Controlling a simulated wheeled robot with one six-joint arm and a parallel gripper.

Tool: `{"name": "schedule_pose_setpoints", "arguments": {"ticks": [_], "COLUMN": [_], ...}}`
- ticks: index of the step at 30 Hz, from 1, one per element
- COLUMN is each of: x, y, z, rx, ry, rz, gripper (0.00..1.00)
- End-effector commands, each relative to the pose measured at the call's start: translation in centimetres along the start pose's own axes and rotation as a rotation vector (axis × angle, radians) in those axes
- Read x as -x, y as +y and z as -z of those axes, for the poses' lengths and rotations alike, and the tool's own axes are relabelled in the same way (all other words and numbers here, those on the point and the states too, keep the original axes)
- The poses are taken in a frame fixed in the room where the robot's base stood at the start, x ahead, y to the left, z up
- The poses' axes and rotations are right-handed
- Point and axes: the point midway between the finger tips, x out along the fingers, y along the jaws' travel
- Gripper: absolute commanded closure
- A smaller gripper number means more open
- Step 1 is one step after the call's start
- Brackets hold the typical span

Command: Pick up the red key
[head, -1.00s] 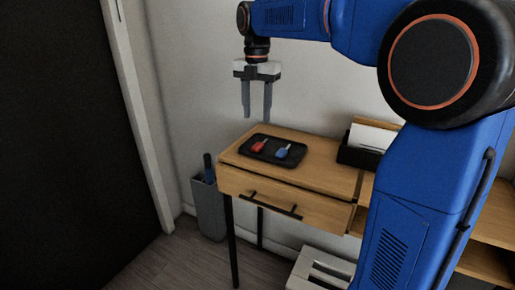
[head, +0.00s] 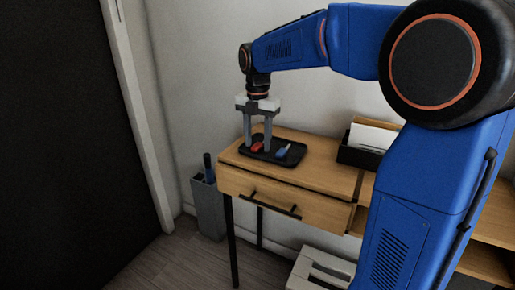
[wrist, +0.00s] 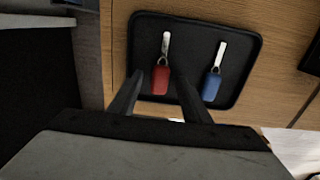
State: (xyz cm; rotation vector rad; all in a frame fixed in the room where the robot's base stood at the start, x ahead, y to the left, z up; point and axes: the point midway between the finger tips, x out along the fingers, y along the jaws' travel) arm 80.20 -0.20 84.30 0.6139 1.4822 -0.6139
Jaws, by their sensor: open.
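The red key (head: 257,146) lies in a black tray (head: 290,159) on the wooden desk. In the wrist view the red key (wrist: 160,79) shows a red head and a light metal shaft, and its head lies between my fingers as seen from above. My gripper (head: 257,148) points down over the tray with its fingers apart and nothing held. In the wrist view my gripper (wrist: 158,80) straddles the red head; I cannot tell the exact height of the fingertips. In the head view a finger partly hides the key.
A blue key (wrist: 211,86) lies in the tray to the right of the red one. A black holder (head: 358,157) with white paper stands at the desk's right. A grey bin (head: 208,208) stands on the floor to the left. The desk front (head: 300,172) is clear.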

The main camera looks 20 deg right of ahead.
Motion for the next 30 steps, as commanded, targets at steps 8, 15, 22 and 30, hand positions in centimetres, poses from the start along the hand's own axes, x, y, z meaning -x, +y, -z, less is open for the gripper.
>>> {"name": "schedule_pose_setpoints", "arguments": {"ticks": [8,15,22,30], "x": [0.0,0.0,0.8,5.2], "y": [0.0,0.0,0.0,0.1], "z": [0.0,0.0,0.0,-0.1], "rx": [0.000,0.000,0.000,0.000], "ry": [0.000,0.000,-0.001,-0.002], "rz": [0.000,0.000,-0.001,-0.002], "gripper": [0.80,1.00,1.00,1.00]}}
